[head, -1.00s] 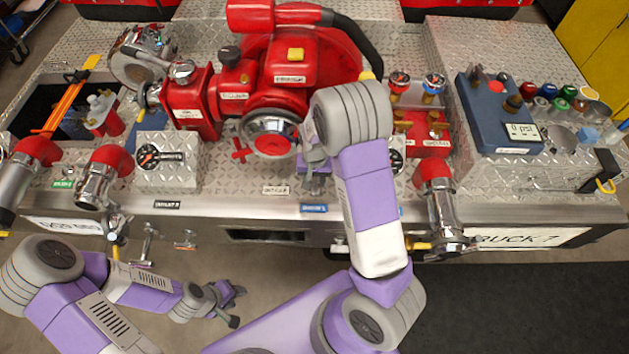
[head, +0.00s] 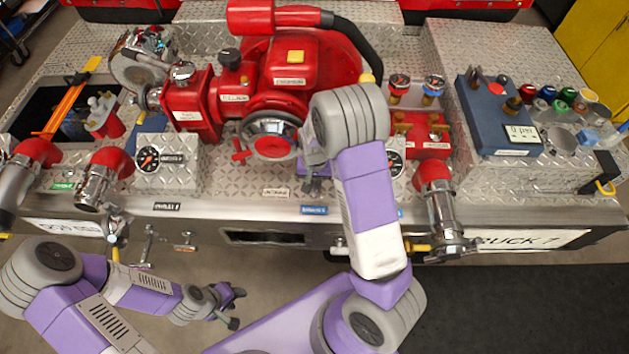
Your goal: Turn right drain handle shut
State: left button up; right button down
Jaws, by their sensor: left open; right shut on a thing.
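My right gripper (head: 313,187) points down over the front of the diamond-plate deck, just above a blue label (head: 314,210). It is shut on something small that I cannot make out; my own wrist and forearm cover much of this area. A yellow handle (head: 418,247) shows below the front edge, beside the right outlet pipe (head: 443,212), to the right of my forearm. Whether it is the right drain handle I cannot tell. My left gripper (head: 238,308) is open and empty, low in front of the bumper, away from the handles.
A red pump (head: 290,75) stands behind my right gripper. A blue gauge box (head: 497,120) and several coloured caps are at right. The floor in front is clear.

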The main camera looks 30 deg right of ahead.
jog(key=m+p, duration=0.2)
jog(key=m, duration=0.2)
jog(key=shift+r, duration=0.15)
jog(key=m+p, duration=0.3)
jog(key=m, duration=0.1)
jog(key=shift+m, duration=0.3)
jog(key=m+p, duration=0.2)
jog(key=m, duration=0.2)
jog(key=shift+m+p, duration=1.4)
jog(key=shift+m, duration=1.1)
jog(key=c, duration=1.2)
grip_release()
jog(key=shift+o, duration=0.2)
